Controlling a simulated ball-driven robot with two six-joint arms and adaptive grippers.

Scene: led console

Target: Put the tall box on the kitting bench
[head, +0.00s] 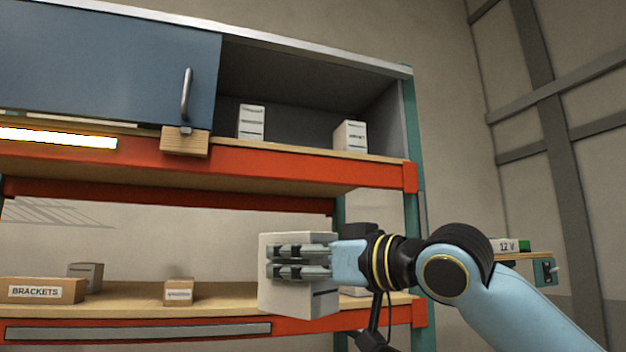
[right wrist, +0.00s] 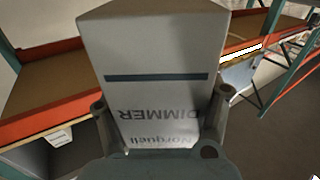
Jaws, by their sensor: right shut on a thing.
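A pale grey-white box (head: 290,300), taller than wide, is held in front of the orange rack. My right gripper (head: 272,262) is shut on it, its fingers lying across the box's near side. In the right wrist view the box (right wrist: 155,55) stands between the two fingers (right wrist: 162,100), with a dark stripe and the words DIMMER and Norquell upside down. Whether the box touches the lower shelf (head: 225,292) is unclear in the head view. I cannot tell for sure which surface is the kitting bench. My left gripper is out of view.
Two white boxes (head: 251,122) (head: 350,136) stand in the open upper bay beside a blue door (head: 110,60). A BRACKETS box (head: 42,291), a small brown box (head: 179,291) and a grey box (head: 85,276) sit on the lower shelf. A 12 V item (head: 508,246) is at right.

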